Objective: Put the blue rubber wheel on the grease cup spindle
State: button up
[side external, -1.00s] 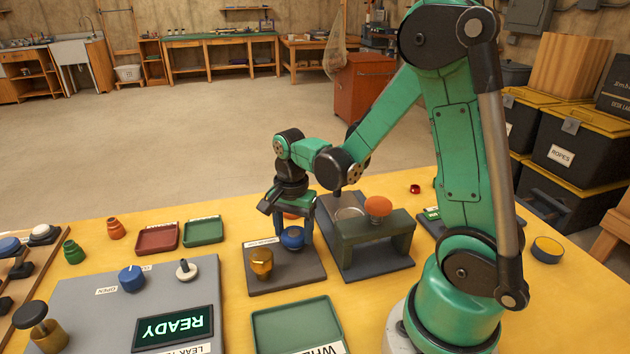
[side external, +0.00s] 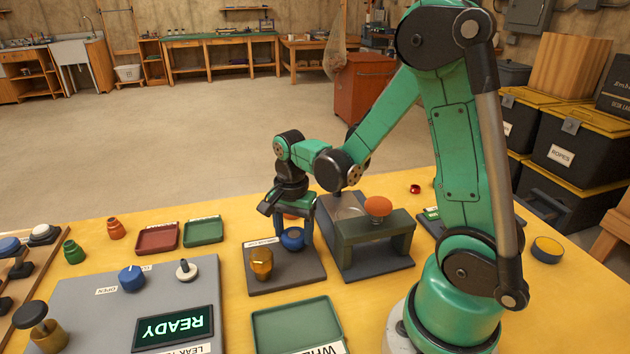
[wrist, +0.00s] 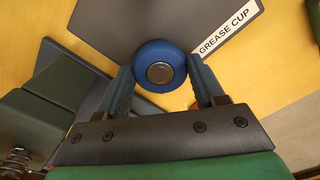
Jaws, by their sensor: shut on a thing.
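The blue rubber wheel (side external: 292,239) is between the fingers of my gripper (side external: 306,238), over the far right part of the dark grease cup plate (side external: 288,279). In the wrist view the blue wheel (wrist: 160,50) is a round ring with a grey metal centre, gripped at its sides by my gripper (wrist: 160,78). The dark plate (wrist: 170,18) and its GREASE CUP label also show there. Whether the grey centre is a hub or the spindle's top, I cannot tell. The spindle's lower part is hidden. A brass knob (side external: 261,263) stands on the plate, left of the wheel.
A green bench-like stand (side external: 372,236) with an orange knob (side external: 378,206) is close on the right. A green tray (side external: 297,325) lies in front. The grey READY panel (side external: 110,300) is at left, with red (side external: 157,237) and green (side external: 203,231) trays behind it.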

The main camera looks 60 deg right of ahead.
jog(key=shift+f, duration=0.2)
dwell(0.3)
jog(key=o, duration=1.5)
jog(key=shift+c, duration=0.2)
jog(key=shift+r, duration=3.4)
jog(key=a+r+n+t, duration=0.1)
jog(key=a+n+t, duration=0.1)
jog(key=n, duration=0.3)
jog(key=s+a+r+n+t, duration=0.1)
jog(key=a+r+n+t, duration=0.1)
jog(key=n, duration=0.4)
jog(key=s+a+r+n+t, duration=0.1)
jog(key=a+n+t, duration=0.2)
jog(key=a+n, duration=0.1)
jog(key=shift+a+r+n, duration=0.15)
jog(key=shift+r+n, duration=0.2)
jog(key=shift+n, duration=0.35)
